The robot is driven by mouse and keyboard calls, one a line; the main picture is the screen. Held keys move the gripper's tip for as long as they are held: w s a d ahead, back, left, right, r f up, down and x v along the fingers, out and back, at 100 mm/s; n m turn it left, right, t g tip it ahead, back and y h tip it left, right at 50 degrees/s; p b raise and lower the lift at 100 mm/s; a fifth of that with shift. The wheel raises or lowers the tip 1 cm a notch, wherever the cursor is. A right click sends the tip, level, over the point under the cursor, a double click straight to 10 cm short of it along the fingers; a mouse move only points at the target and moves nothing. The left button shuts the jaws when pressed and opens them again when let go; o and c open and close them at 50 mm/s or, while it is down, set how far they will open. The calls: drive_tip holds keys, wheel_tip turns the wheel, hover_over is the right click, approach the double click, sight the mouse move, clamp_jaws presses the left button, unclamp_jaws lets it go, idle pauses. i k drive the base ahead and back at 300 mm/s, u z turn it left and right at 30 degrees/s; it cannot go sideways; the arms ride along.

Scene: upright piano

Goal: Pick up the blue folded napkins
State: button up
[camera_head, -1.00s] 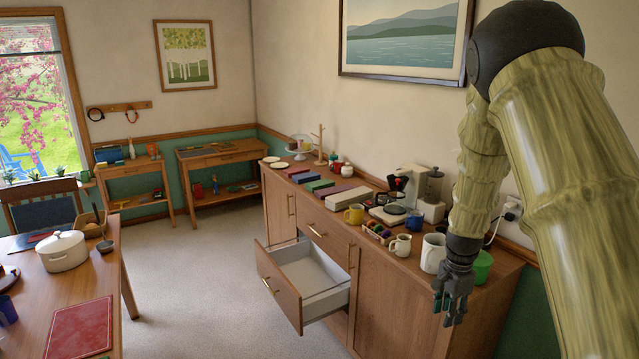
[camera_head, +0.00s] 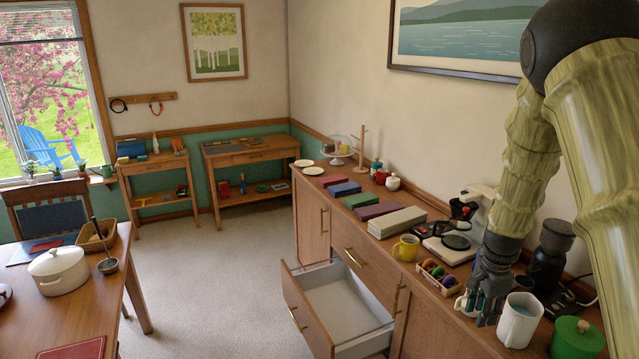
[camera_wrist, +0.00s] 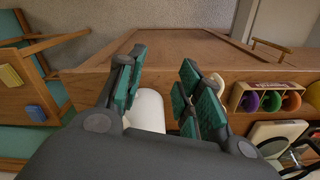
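The blue folded napkins (camera_head: 343,189) lie flat in a row of folded cloths on the wooden sideboard, between a dark red stack and a green stack. My gripper (camera_head: 480,304) is over the near part of the sideboard, well to the right of and nearer than the napkins. In the wrist view my gripper (camera_wrist: 163,82) has its green-padded fingers spread apart, with nothing seen held. A white vessel (camera_wrist: 147,109) shows beyond the gap between the fingers. I cannot make out the blue napkins in the wrist view.
An open, empty-looking drawer (camera_head: 345,303) juts from the sideboard's front. Carpet left of the drawer is clear.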

sight(345, 189)
drive_tip(key=i, duration=3)
drive_tip(key=u, duration=0.65)
